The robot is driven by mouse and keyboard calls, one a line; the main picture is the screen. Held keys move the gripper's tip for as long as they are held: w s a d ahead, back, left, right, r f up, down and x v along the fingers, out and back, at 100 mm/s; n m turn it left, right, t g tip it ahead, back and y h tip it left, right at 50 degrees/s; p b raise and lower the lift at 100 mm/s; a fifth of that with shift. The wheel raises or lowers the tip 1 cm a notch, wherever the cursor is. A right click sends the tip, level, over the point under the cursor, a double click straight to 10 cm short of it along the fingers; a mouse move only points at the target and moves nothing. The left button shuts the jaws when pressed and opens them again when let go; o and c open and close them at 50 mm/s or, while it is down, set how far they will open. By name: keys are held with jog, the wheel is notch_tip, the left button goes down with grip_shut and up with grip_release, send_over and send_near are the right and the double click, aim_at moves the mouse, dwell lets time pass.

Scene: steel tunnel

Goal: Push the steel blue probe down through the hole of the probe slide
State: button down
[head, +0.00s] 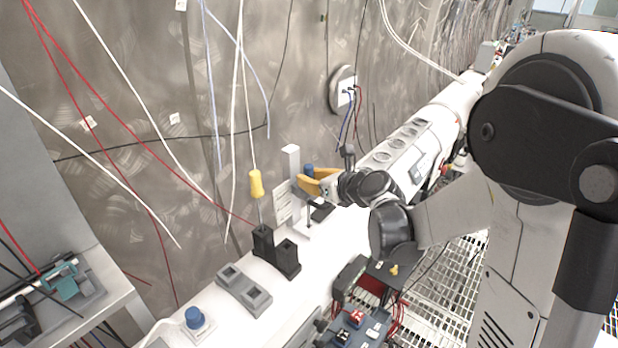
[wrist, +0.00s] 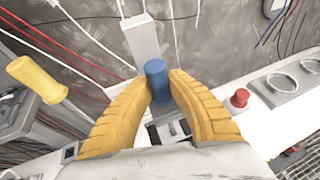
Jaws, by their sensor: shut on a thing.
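The steel blue probe (wrist: 157,82) stands between the two yellow fingers of my gripper (wrist: 160,92), which is shut on it. In the head view the probe's blue top (head: 309,169) shows just above the fingers of my gripper (head: 308,184). The probe slide is a pale upright post (head: 291,165) on the white bench, and it also shows behind the probe in the wrist view (wrist: 143,45). The probe is beside the post. The slide's hole is hidden by the gripper, so I cannot tell how deep the probe sits.
A yellow-handled screwdriver (head: 256,184) stands in a black holder (head: 264,242) left of the slide. A grey two-socket block (head: 244,288) and a blue knob (head: 194,318) lie nearer. A red button (wrist: 240,98) is right of the gripper. Cables hang along the wall behind.

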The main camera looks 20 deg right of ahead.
jog(key=c, duration=1.3)
grip_release()
jog(key=v, duration=1.2)
jog(key=s+a+f+n+g+h+b, duration=0.2)
jog(key=s+f+n+b, duration=0.7)
jog(key=n, duration=0.7)
jog(key=s+a+f+n+g+h+b, duration=0.2)
jog(key=s+f+n+b, duration=0.8)
jog(key=f+n, duration=0.5)
jog(key=shift+s+f+n+g+h+b, duration=0.15)
jog(key=shift+f+n+g+h+b, duration=0.4)
jog(key=shift+b, duration=0.7)
